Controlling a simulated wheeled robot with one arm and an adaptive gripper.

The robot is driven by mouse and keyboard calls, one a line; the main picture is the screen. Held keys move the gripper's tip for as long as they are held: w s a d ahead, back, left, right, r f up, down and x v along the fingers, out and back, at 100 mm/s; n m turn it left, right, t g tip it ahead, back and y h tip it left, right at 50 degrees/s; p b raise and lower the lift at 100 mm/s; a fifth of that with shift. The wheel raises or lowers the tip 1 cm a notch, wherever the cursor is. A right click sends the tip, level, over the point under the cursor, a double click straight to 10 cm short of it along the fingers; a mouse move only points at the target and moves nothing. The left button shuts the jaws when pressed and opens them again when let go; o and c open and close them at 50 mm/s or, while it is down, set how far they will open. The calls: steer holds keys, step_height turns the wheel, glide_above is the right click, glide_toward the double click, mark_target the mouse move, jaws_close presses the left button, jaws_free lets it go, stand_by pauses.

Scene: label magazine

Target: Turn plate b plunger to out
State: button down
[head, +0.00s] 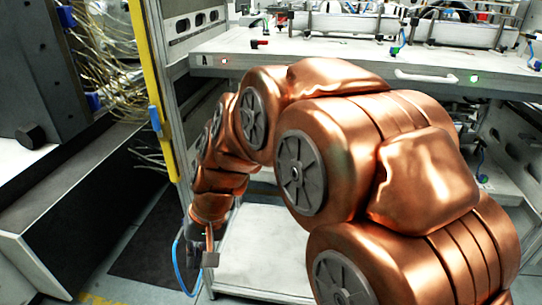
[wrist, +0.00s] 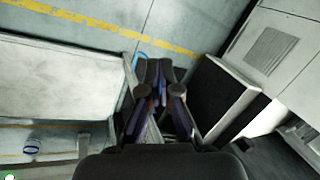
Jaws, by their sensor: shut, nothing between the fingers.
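My gripper (wrist: 158,68) shows in the wrist view with its dark fingers together and nothing between them. It points down towards the floor. In the head view my arm reaches down to the left, and its end hangs low in front of the rack, well below the upper plate.
A yellow upright strip (head: 152,85) edges the rack's left side. Dark equipment with loose cables (head: 105,50) stands at the left. A light lower shelf (head: 262,240) lies beside my arm's end. A floor with yellow line (wrist: 105,22) shows below.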

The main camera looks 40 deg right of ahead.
steer(key=w+d+r+m+t+h, duration=0.1)
steer(key=w+d+m+t, duration=0.5)
steer(key=w+d, duration=0.9)
steer(key=s+d+m+h, duration=0.1)
steer(key=d+m+h, duration=0.15)
steer(key=d, duration=0.65)
steer(key=s+d+f+m+t+h, duration=0.1)
steer(key=d+m, duration=0.3)
steer(key=d, duration=0.4)
steer(key=s+d+m+h, duration=0.1)
steer(key=d+m+h, duration=0.15)
steer(key=d, duration=0.65)
steer(key=shift+y, duration=0.4)
steer(key=x, duration=0.9)
steer(key=shift+d+f, duration=0.1)
steer(key=shift+w+d+p, duration=0.15)
steer(key=shift+w+d, duration=0.05)
steer(key=shift+w, duration=0.25)
steer(key=shift+w+d+p, duration=0.15)
steer(key=shift+w+d, duration=0.05)
steer(key=shift+w, duration=0.3)
steer(key=shift+w+d, duration=0.25)
steer(key=shift+w, duration=0.9)
